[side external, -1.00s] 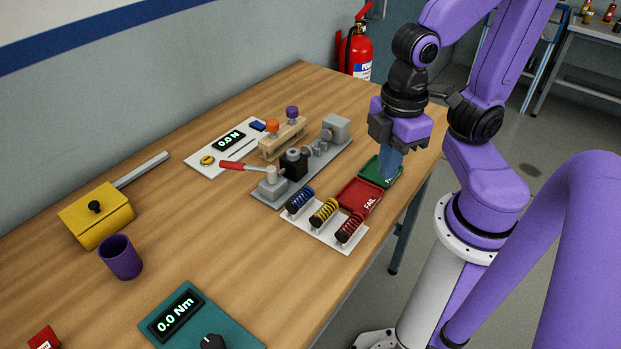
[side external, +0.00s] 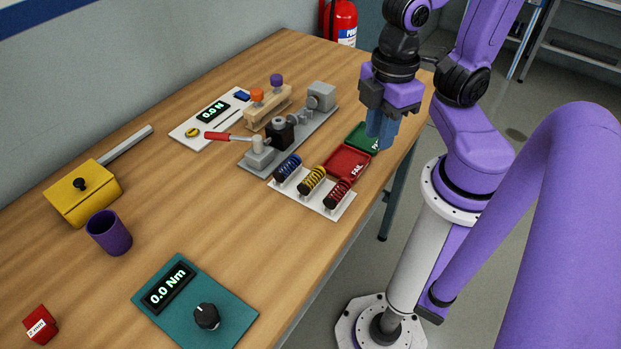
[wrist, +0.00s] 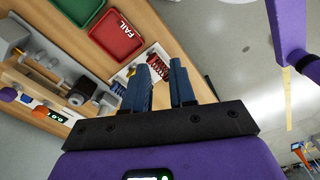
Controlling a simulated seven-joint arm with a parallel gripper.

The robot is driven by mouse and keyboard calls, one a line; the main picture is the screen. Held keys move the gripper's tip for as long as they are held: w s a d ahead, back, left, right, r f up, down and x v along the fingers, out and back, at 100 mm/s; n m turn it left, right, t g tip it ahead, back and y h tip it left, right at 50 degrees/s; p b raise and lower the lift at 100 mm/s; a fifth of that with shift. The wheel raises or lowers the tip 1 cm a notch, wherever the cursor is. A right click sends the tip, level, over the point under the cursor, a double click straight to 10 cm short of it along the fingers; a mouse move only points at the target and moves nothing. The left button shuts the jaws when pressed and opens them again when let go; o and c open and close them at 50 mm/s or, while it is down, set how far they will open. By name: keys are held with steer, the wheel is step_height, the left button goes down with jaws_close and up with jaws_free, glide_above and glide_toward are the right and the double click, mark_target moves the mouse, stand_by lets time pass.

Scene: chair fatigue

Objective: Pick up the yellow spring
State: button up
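The yellow spring (side external: 311,180) sits in the side view on a white rack (side external: 330,210), between a blue spring (side external: 287,167) and a red spring (side external: 338,193). My gripper (side external: 381,136) is above the table's right edge, beside the green tray, apart from the springs. In the wrist view my gripper (wrist: 158,72) has its two blue fingers apart with nothing held between them. The red spring (wrist: 157,67) shows beyond the gap. The blue spring (wrist: 118,88) is left of the fingers. The yellow spring is mostly hidden behind the left finger there.
A red FAIL tray (side external: 347,162) and a green tray (side external: 361,138) lie behind the rack. A grey fixture (side external: 262,155) with a red-handled lever stands to its left. A teal torque meter (side external: 235,310) is at the front. Table between meter and rack is clear.

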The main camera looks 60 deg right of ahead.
steer(key=o, duration=0.4)
step_height(320, 180, up, 5)
steer(key=n, duration=2.3)
glide_above(313, 171)
step_height(313, 171, down, 17)
steer(key=shift+f, duration=0.1)
